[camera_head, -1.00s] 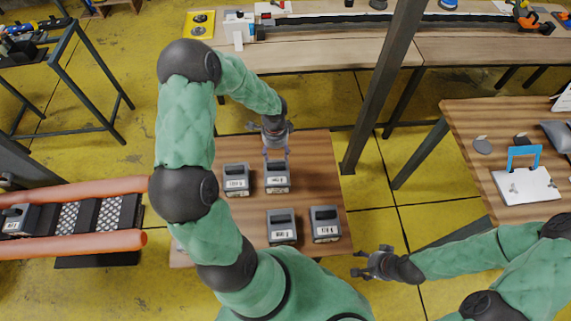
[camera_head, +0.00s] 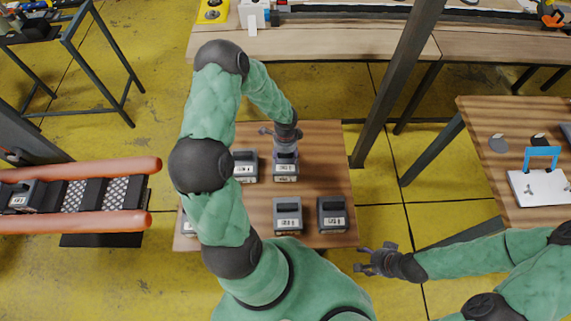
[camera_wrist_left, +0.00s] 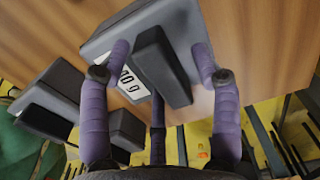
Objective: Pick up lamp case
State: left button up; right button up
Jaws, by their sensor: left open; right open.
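Several grey lamp cases with dark handles and white labels rest on the wooden table (camera_head: 320,140). One lamp case (camera_head: 286,173) is directly under my left gripper (camera_head: 285,146). In the left wrist view that lamp case (camera_wrist_left: 196,22) shows its dark handle between the purple fingers of my left gripper (camera_wrist_left: 163,60), which are spread apart. I cannot tell whether the fingers touch it. Other lamp cases stand beside it (camera_head: 245,166), in front (camera_head: 288,215) and at front right (camera_head: 332,214). My right gripper (camera_head: 378,258) is open and empty, right of the table's front edge.
A dark post (camera_head: 395,85) rises behind the table's right side. A second table (camera_head: 485,160) at right holds a white box with a blue handle (camera_head: 540,185).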

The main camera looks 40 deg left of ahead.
pick_arm(q)
jog(key=shift+r, duration=0.1)
grip_shut()
